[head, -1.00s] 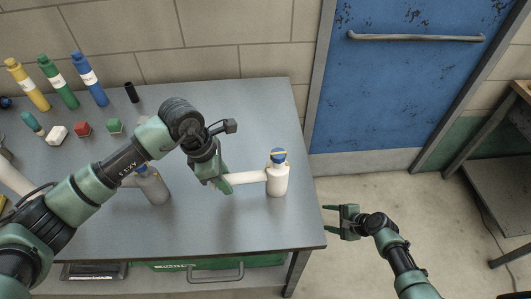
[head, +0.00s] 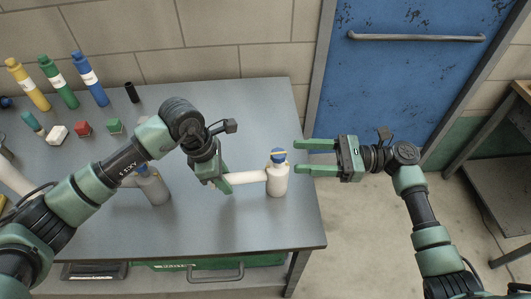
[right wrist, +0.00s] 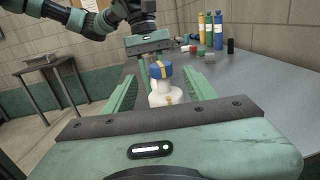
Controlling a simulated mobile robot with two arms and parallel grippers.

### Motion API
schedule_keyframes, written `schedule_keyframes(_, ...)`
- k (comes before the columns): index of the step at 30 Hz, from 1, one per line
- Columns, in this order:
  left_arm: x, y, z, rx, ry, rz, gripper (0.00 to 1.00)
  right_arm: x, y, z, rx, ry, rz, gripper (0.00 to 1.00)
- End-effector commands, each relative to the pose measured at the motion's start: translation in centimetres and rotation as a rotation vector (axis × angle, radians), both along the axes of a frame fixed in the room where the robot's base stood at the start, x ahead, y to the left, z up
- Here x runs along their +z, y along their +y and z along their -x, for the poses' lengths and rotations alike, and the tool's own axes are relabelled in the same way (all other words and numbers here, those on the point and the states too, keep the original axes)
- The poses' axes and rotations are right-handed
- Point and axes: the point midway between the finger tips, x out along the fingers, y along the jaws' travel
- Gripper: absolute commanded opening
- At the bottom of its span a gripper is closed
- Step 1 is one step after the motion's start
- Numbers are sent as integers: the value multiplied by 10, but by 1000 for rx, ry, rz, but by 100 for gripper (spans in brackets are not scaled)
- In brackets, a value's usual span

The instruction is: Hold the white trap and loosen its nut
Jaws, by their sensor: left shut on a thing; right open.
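The white trap (head: 278,182) stands upright near the table's right edge, with a white pipe (head: 248,177) running left from it. Its blue nut (head: 278,157) sits on top and bears a yellow mark. My left gripper (head: 222,183) is shut on the trap's white pipe. My right gripper (head: 299,157) is open, its two fingers pointing left, just right of the nut. In the right wrist view the nut (right wrist: 160,70) and white body (right wrist: 163,95) appear between the open fingers, beyond them and not gripped. The left gripper (right wrist: 148,44) shows behind the trap.
A grey trap (head: 154,190) stands left, partly hidden by my left arm. Yellow, green and blue bottles (head: 92,80) and small coloured blocks (head: 83,128) stand at the back left. The grey table (head: 260,125) is clear behind the trap.

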Motion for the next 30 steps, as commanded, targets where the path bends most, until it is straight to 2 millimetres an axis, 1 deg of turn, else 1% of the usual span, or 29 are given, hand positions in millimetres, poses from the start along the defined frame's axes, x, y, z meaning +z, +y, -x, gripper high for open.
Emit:
schedule_keyframes(1, 0, 0, 0, -1, 1, 0, 0, 1, 11, -1, 2, -1, -3, 56)
schedule_keyframes(6, 0, 0, 0, -1, 1, 0, 0, 0, 46, -6, 1, -1, -3, 56)
schedule_keyframes(12, 0, 0, 0, -1, 1, 0, 0, 0, 79, -11, -2, -2, -2, 56)
schedule_keyframes(15, 0, 0, 0, -1, 1, 0, 0, 0, 88, -12, -2, -1, 0, 56)
schedule_keyframes(18, 0, 0, 0, -1, 1, 0, 0, 0, 94, -13, -3, -1, 0, 56)
schedule_keyframes(27, -1, 0, 0, 0, 1, 0, 0, -1, 95, -13, -3, -1, 1, 56)
schedule_keyframes(29, -1, 0, 0, -1, 1, 0, 0, -1, 95, -13, -3, -1, 1, 39)
schedule_keyframes(30, -1, 0, 0, -1, 1, 0, 0, -1, 95, -13, -3, -1, 1, 28)
